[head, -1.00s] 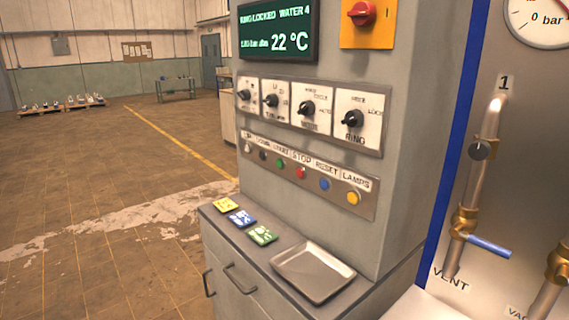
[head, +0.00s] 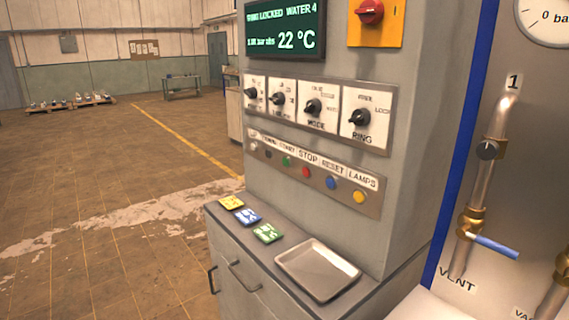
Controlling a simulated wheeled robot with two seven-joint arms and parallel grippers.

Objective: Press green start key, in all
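The green start key (head: 287,161) is a small round button in the row of keys on the grey control cabinet (head: 410,170). A label above it seems to read START. A dark key (head: 268,154) sits to its left and the red stop key (head: 306,172) to its right. The blue reset key (head: 331,183) and the yellow lamps key (head: 359,197) are further right. The display (head: 286,28) reads RING LOCKED, WATER 4 and 22 °C. Neither of my grippers is in view.
Several black rotary knobs, including the ring knob (head: 359,118), sit above the keys. A ledge below holds yellow (head: 232,202), blue (head: 247,217) and green (head: 267,233) cards and a metal tray (head: 317,270). A pipe with a blue-handled valve (head: 495,246) stands right. Open floor lies left.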

